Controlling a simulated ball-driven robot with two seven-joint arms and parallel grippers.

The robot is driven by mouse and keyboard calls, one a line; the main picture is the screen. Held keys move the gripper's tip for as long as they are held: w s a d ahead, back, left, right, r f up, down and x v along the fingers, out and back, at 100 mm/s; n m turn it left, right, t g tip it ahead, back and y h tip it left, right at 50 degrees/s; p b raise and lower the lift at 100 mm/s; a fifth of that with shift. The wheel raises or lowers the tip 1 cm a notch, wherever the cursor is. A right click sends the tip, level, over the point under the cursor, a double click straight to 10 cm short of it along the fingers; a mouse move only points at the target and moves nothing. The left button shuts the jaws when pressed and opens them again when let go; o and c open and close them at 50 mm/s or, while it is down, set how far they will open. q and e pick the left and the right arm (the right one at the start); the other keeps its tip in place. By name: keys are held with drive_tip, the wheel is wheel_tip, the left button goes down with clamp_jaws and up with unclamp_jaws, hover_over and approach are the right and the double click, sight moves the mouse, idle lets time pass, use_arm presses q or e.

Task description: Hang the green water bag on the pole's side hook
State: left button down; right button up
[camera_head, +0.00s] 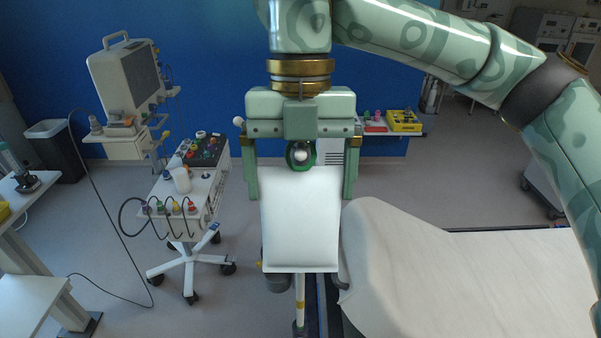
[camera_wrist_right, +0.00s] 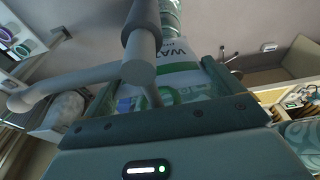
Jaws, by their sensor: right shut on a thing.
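The water bag (camera_head: 300,222) hangs upright with its plain white side toward me and a green ring (camera_head: 290,160) at its top. The wrist view shows its green-and-white lettered side (camera_wrist_right: 178,68). My right gripper (camera_head: 300,182) points down and is shut on the bag's upper part. A pale ball tip shows inside the ring; I cannot tell whether the ring is around a hook. The pole (camera_head: 300,290) shows below the bag, its upper part hidden in the head view. Grey bars (camera_wrist_right: 135,68), apparently its hooks, are close to the gripper in the wrist view. My left gripper is not in view.
A white-sheeted stretcher (camera_head: 450,270) fills the lower right, close beside the bag. A monitor (camera_head: 125,75) and a wheeled cart (camera_head: 188,195) with cables stand left. A shelf with a yellow box (camera_head: 404,120) is behind. Open floor lies between cart and pole.

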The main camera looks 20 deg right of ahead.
idle(0.4)
drive_tip(key=o, duration=1.2)
